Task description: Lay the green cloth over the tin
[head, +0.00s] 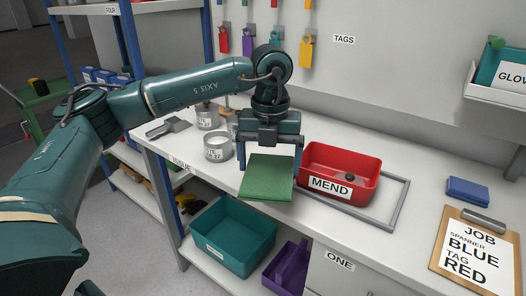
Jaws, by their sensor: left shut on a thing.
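The green cloth (266,180) is a flat, square, folded-looking piece at the bench's front edge. My left gripper (269,160) points down with its fingers at the cloth's two sides and is shut on it. I cannot tell whether the cloth touches the bench. My right gripper is not in view.
A red bin marked MEND (345,165) sits right of the cloth, by a grey frame (392,212) on the bench (415,180). A scraper-like tool (168,128) lies at left. Right are a blue block (467,189) and clipboard (478,255). Below is a teal bin (232,235).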

